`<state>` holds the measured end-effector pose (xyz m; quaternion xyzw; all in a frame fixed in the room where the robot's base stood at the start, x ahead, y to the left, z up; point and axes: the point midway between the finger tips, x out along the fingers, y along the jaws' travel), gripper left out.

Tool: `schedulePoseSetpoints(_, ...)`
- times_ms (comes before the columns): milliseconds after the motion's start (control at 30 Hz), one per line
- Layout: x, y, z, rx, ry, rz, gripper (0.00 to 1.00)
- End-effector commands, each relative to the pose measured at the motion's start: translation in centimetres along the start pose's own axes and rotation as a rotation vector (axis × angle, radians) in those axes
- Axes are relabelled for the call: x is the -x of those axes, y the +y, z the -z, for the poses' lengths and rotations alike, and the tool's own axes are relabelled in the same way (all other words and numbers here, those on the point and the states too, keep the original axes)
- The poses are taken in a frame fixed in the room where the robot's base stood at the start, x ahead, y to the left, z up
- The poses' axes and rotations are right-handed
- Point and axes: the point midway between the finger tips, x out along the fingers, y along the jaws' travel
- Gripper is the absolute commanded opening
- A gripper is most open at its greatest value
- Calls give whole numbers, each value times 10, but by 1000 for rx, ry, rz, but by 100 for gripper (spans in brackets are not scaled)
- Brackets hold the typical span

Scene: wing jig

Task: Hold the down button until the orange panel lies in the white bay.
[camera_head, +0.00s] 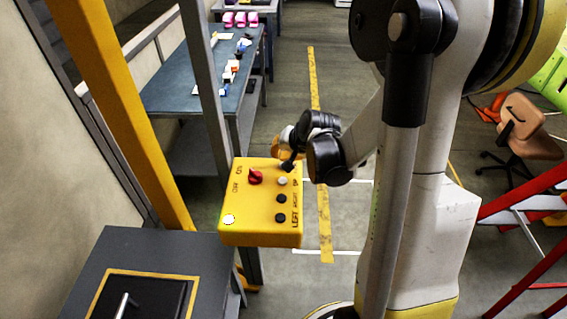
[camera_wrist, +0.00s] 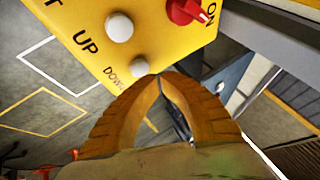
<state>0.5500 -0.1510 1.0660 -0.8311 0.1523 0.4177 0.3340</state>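The yellow control box (camera_head: 262,195) hangs in the middle of the head view and fills the top of the wrist view (camera_wrist: 70,14). In the wrist view its white DOWN button (camera_wrist: 139,68) sits beside the white UP button (camera_wrist: 119,27). My gripper (camera_wrist: 156,78) has its fingertips together, empty, right at the DOWN button's edge. I cannot tell whether they touch or press it. In the head view my gripper (camera_head: 288,165) is at the box's far edge, hiding the DOWN button. White floor lines (camera_wrist: 54,62) may outline the bay. I cannot make out an orange panel.
The box also carries a red knob (camera_head: 255,177) and black buttons (camera_head: 281,198). A yellow post (camera_head: 120,110) and grey post stand left of it. A grey cabinet (camera_head: 150,255) is at the lower left. A blue-topped workbench (camera_head: 190,80) stands behind, red steps (camera_head: 530,205) at right.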

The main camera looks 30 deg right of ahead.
Motion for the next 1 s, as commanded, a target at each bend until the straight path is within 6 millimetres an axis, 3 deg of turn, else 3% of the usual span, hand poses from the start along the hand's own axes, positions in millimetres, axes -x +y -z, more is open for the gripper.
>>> schedulePoseSetpoints(267, 3, -2, 2, 0, 0, 0, 0)
schedulePoseSetpoints(700, 38, -20, 20, 0, 0, 0, 0)
schedulePoseSetpoints(1000, 39, -21, 22, 0, 0, 0, 0)
